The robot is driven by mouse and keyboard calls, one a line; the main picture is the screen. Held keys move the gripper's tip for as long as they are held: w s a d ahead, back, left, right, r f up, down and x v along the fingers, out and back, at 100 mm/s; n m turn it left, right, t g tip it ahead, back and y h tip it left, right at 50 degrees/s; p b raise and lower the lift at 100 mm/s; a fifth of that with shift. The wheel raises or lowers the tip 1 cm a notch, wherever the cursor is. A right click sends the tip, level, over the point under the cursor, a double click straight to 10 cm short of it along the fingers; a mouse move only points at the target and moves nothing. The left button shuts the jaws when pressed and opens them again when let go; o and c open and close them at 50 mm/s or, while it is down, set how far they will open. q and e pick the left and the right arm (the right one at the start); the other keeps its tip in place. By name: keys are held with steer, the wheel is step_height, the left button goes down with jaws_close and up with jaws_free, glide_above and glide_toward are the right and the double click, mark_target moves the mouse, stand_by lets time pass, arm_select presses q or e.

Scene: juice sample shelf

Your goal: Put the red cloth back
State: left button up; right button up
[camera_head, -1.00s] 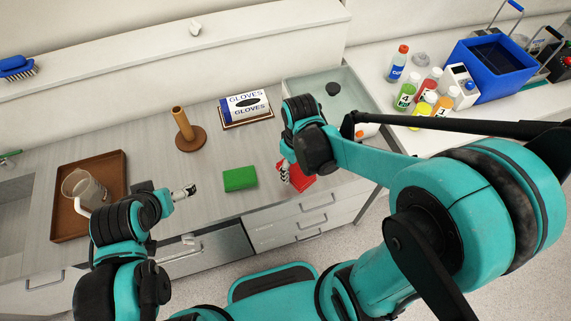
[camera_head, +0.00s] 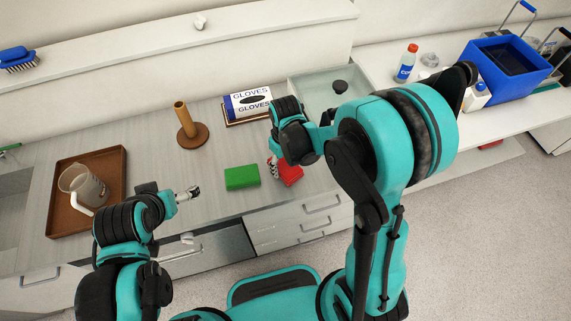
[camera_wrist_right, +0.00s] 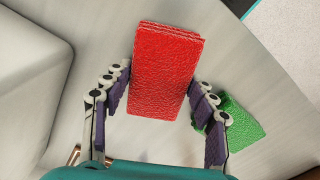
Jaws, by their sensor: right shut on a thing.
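The red cloth (camera_head: 291,174) is a folded block near the front edge of the counter, right of the green cloth (camera_head: 242,177). In the right wrist view, the red cloth (camera_wrist_right: 166,70) sits between the two fingers of my right gripper (camera_wrist_right: 160,108), which is shut on it. The right gripper (camera_head: 274,171) partly hides the cloth in the head view. The green cloth (camera_wrist_right: 236,118) lies behind the right finger in the wrist view. My left gripper (camera_head: 194,192) is over the front of the counter, away from both cloths; its opening is too small to judge.
A glove box (camera_head: 247,102) and a wooden post on a round base (camera_head: 192,136) stand behind the cloths. A brown tray (camera_head: 60,212) with a clear jug (camera_head: 84,186) is at left. A sink (camera_head: 312,91) and a blue bin (camera_head: 503,66) are at right.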

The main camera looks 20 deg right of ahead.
mark_target(286, 165)
steer(key=shift+f, duration=0.25)
steer(key=o, duration=1.4)
steer(key=shift+r, duration=0.1)
steer(key=shift+r, duration=0.1)
steer(key=shift+r, duration=0.25)
step_height(286, 165, up, 11)
steer(key=p, duration=0.3)
steer(key=s+d+r+m+t, duration=0.1)
steer(key=s+r+t, duration=0.1)
steer(key=s, duration=0.1)
steer(key=s+d+r+m+t, duration=0.2)
steer(key=s+r, duration=0.1)
steer(key=s, duration=0.1)
steer(key=s+d+r+m+t, duration=0.1)
steer(key=s+r+t, duration=0.1)
steer(key=s+t, duration=0.1)
steer(key=shift+s+d+r+m, duration=0.15)
steer(key=shift+d+r+m, duration=0.2)
steer(key=shift+r+m, duration=0.05)
